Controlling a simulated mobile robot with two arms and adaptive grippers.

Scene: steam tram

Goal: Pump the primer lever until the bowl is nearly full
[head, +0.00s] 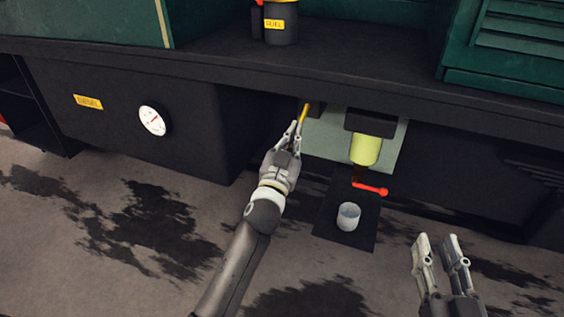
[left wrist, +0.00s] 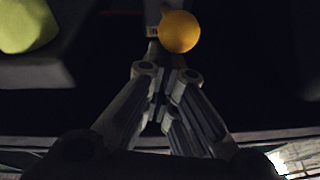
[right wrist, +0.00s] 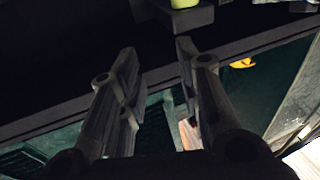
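The yellow primer lever (head: 304,113) sticks down below the ledge, left of the bowl, in the head view. Its round yellow end (left wrist: 179,31) shows in the left wrist view just beyond my left fingertips. My left gripper (head: 294,129) is at the lever's lower end; its fingers are close together, and I cannot tell whether they grip or only touch it. The bowl (head: 365,150) hangs under a dark housing and looks filled with yellow-green liquid, its level hard to read. My right gripper (head: 440,243) is open and empty, low at the right.
A red tap handle (head: 370,189) sits below the bowl. A clear cup (head: 348,216) stands on a dark mat (head: 331,222) under it. A fuel can (head: 281,27) stands on the ledge (head: 200,60) above. A gauge (head: 152,121) is on the dark tank at left.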

